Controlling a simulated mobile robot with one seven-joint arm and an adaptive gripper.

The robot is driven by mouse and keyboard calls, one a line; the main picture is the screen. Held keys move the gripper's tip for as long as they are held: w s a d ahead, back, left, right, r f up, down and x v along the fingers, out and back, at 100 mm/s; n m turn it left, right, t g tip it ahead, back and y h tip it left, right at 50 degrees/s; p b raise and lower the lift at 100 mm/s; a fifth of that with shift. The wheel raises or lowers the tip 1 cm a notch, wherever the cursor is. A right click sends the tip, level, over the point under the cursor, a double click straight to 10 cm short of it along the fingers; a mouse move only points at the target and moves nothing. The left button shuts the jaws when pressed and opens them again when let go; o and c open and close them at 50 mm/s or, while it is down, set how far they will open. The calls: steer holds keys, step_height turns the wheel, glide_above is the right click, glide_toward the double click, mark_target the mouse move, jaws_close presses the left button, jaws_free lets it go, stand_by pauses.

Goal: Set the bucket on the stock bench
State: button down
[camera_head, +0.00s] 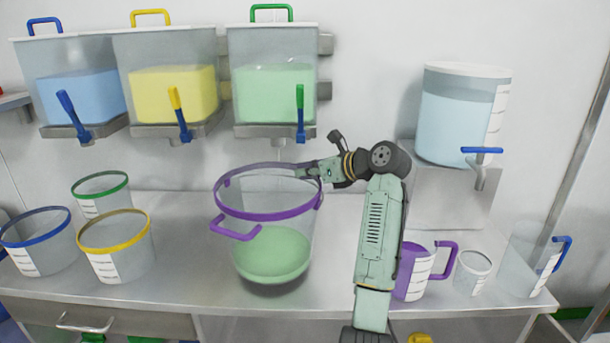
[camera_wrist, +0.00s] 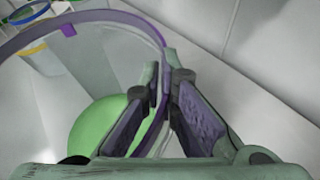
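A clear bucket (camera_head: 270,225) with a purple rim, a purple handle and green contents is at the middle of the steel bench (camera_head: 170,280). Its upright body looks slightly tilted; I cannot tell whether its base touches the bench. My gripper (camera_head: 302,172) is at the right back of its rim. In the wrist view, the fingers of my gripper (camera_wrist: 168,78) stand close on both sides of the purple rim (camera_wrist: 148,30), with the bucket wall between them. The gripper looks shut on the rim. The frames do not label any bench as the stock bench.
Buckets with blue (camera_head: 35,245), green (camera_head: 100,193) and yellow (camera_head: 117,250) rims stand at left. A purple jug (camera_head: 412,275), a small beaker (camera_head: 472,272) and a blue-handled jug (camera_head: 530,265) stand at right. Tanks with taps, such as the green one (camera_head: 272,90), hang above.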

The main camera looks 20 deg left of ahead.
steer(key=shift+f, duration=0.8)
steer(key=c, duration=2.3)
jaws_free()
steer(key=shift+f, duration=0.25)
steer(key=o, duration=0.5)
steer(key=shift+r, duration=0.15)
